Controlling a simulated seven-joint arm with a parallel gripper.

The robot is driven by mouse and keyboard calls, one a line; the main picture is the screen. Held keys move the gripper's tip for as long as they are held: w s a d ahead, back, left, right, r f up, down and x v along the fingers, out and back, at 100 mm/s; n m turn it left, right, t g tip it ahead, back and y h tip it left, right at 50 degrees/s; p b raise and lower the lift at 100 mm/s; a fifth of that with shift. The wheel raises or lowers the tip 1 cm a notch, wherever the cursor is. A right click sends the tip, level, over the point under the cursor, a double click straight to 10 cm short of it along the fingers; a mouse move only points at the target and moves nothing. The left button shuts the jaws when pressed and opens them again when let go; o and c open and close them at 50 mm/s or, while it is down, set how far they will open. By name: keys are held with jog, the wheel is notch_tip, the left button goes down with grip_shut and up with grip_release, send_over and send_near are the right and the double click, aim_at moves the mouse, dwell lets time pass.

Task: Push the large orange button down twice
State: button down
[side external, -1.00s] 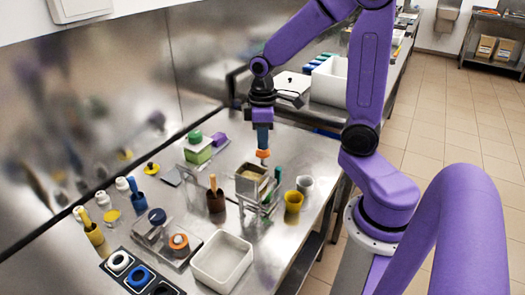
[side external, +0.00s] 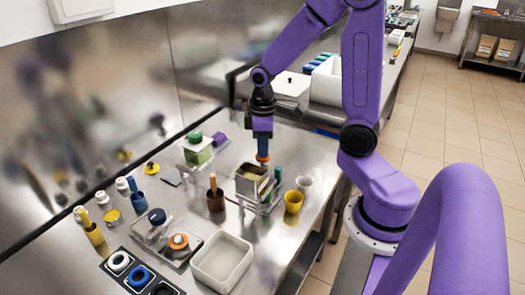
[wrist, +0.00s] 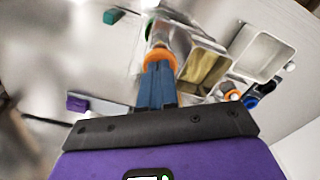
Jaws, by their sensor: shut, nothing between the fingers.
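A black panel with round rings (side external: 158,290) lies in front.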

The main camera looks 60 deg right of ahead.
jog(key=shift+f, duration=0.4)
dwell(0.4)
jog(key=shift+r, duration=1.9)
jog(key=shift+r, duration=0.15)
jog(key=shift+r, duration=2.4)
jog(key=shift+a, duration=0.1)
